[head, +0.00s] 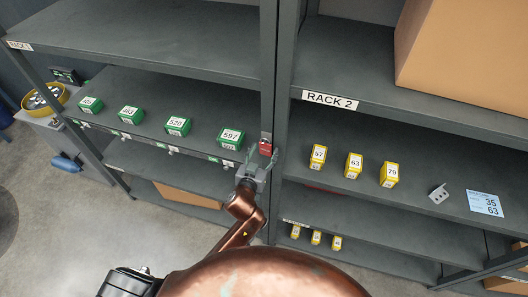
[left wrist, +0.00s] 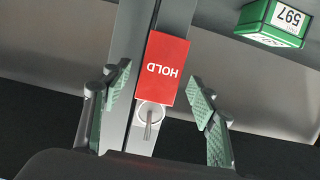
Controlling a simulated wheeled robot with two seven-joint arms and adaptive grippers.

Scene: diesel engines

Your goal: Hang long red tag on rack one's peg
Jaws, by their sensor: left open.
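The red tag (head: 265,148) hangs at the post between the two racks in the head view. In the left wrist view the red tag (left wrist: 162,68) reads HOLD upside down. Its pale ring (left wrist: 150,117) is around a thin grey peg (left wrist: 148,131) at the post. My left gripper (head: 259,162) is at the tag, in front of the post. Its fingers are open, one on each side of the tag and ring, with gaps visible in the left wrist view. My right gripper is not in view.
Rack one's shelf (head: 150,97) holds several green boxes; the one marked 597 (head: 231,137) is nearest the gripper. Rack two, labelled RACK 2 (head: 330,101), holds yellow boxes (head: 354,166), a grey block (head: 439,194) and a pale card (head: 485,204). A large carton (head: 465,45) sits above.

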